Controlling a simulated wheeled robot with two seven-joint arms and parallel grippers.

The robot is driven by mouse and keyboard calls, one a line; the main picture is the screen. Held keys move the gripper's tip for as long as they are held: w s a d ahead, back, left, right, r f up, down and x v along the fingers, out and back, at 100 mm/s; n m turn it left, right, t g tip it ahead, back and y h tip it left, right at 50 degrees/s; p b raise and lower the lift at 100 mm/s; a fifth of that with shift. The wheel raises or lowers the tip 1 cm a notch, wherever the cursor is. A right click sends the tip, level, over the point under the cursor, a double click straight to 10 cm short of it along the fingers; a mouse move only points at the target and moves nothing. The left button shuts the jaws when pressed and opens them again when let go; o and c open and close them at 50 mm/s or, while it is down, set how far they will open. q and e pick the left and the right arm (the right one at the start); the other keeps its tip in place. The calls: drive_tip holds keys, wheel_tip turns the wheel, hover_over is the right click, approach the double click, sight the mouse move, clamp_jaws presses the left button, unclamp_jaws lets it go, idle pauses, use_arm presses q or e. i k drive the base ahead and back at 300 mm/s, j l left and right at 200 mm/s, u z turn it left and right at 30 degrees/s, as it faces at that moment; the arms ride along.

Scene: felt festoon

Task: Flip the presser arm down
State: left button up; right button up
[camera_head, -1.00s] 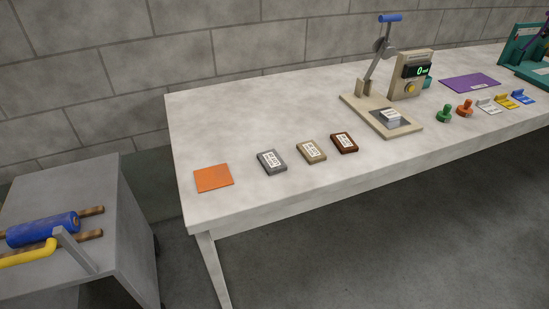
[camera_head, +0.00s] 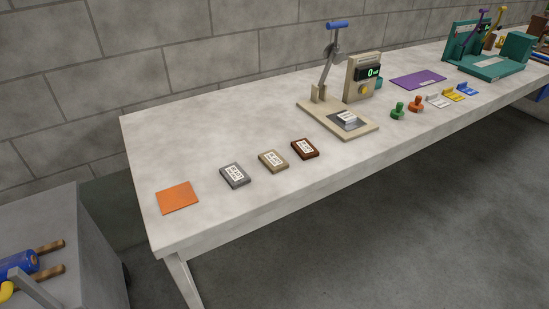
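The beige press (camera_head: 312,106) stands on the white table. Its grey presser arm (camera_head: 328,70) with a blue handle (camera_head: 337,25) points up, tilted slightly to the right. A small white piece (camera_head: 347,118) lies on the dark plate of the press base. Beside the arm is a beige box with a display (camera_head: 373,72) reading 0 and a yellow button (camera_head: 364,89). Neither of my grippers is in view.
On the table (camera_head: 200,140) are an orange square (camera_head: 177,197), a grey block (camera_head: 235,175), a tan block (camera_head: 273,160) and a brown block (camera_head: 305,148). A grey cart (camera_head: 60,215) stands at lower left.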

sight(331, 53)
drive_tip(key=i+l, duration=0.25)
drive_tip(key=i, duration=0.2)
drive_tip(key=i+l, duration=0.25)
drive_tip(key=i, duration=0.15)
drive_tip(key=i+l, duration=0.3)
drive_tip(key=i, duration=0.15)
drive_tip(key=i+l, duration=0.25)
drive_tip(key=i, duration=0.15)
